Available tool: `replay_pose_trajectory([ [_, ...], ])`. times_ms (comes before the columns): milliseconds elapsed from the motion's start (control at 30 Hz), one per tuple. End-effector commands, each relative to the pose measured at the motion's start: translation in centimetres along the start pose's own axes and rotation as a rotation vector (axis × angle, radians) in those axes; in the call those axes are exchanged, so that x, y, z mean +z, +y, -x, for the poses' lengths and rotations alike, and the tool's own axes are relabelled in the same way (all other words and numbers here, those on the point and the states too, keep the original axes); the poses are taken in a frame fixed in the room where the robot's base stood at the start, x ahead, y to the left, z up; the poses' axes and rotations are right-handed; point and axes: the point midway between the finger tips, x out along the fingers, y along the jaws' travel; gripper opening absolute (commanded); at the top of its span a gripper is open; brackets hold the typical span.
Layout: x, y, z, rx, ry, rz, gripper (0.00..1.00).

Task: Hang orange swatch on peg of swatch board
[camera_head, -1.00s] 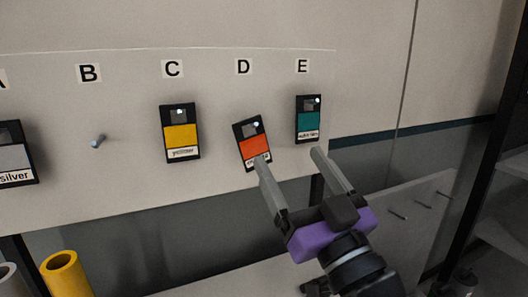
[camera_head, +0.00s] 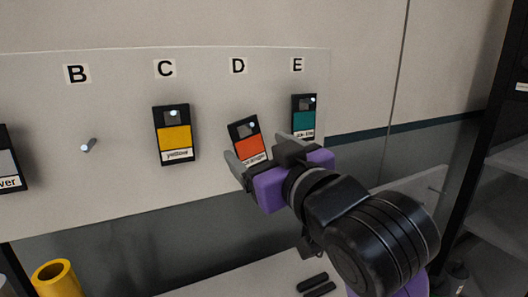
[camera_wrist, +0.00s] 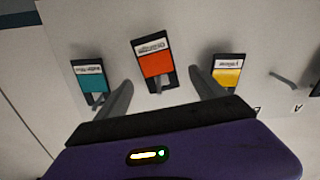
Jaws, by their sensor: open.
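The orange swatch (camera_head: 247,141) hangs tilted on the peg under letter D of the swatch board (camera_head: 120,193). Its black frame has a window at the top where the peg tip shows, and a white label below. My gripper (camera_head: 260,150) is open in front of the board, close to this swatch, and covers part of its lower right. In the wrist view the orange swatch (camera_wrist: 155,62) appears upside down, between my two open fingers (camera_wrist: 158,95) and beyond their tips. I cannot tell whether a finger touches it.
A yellow swatch (camera_head: 174,137) hangs at C and a teal swatch (camera_head: 303,119) at E, close on either side. The peg (camera_head: 89,145) under B is bare. A silver swatch (camera_head: 10,165) is partly cut off at left. A yellow roll (camera_head: 56,278) stands below.

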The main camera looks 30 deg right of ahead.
Motion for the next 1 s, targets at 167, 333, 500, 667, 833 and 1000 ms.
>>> replay_pose_trajectory([
  [167,-0.1,0.1,-2.8,0.002,-0.002,0.0,0.8],
  [333,-0.1,0.1,-4.9,0.002,0.001,0.001,0.8],
  [500,-0.1,0.1,-5.9,0.001,0.002,-0.001,0.8],
  [667,-0.1,0.1,-6.0,0.001,0.002,-0.001,0.8],
  [833,-0.1,0.0,-6.0,0.001,0.002,-0.001,0.72],
  [1000,-0.1,0.0,-6.0,0.001,0.002,-0.001,0.39],
])
